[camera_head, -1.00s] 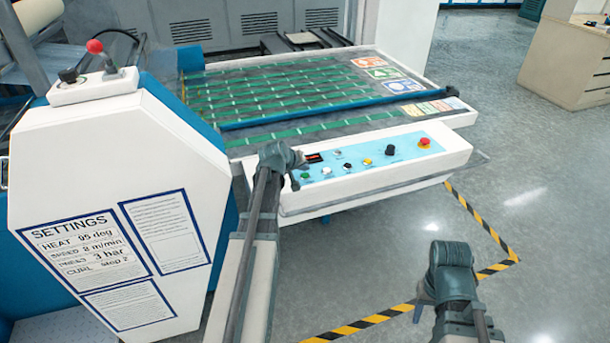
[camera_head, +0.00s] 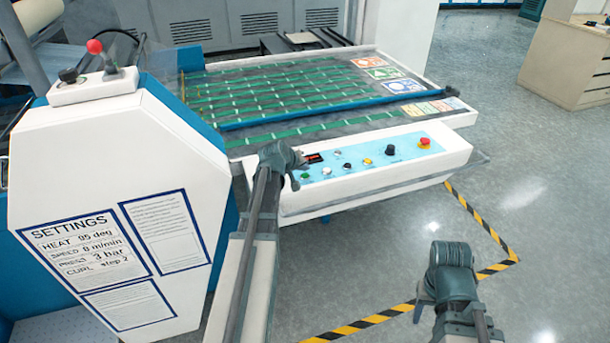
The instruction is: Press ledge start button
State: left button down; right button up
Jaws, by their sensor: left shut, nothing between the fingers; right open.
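The white ledge (camera_head: 370,183) at the front of the machine carries a light blue control panel (camera_head: 405,149). On the panel are a green button (camera_head: 305,175) at the left end, a small dark display, several small buttons, a black knob (camera_head: 390,150) and a red button (camera_head: 425,143) on yellow at the right. My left gripper (camera_head: 296,182) is shut and empty at the panel's left end, close beside the green button. I cannot tell whether it touches anything. My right gripper (camera_head: 421,308) is open and empty above the floor, away from the ledge.
A green-striped table (camera_head: 290,90) lies behind the panel. Yellow-black tape (camera_head: 480,220) marks the floor. The right floor is clear.

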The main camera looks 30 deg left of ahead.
pick_arm(q)
jog(key=shift+f, duration=0.15)
jog(key=shift+f+b, duration=0.25)
jog(key=shift+b, duration=0.15)
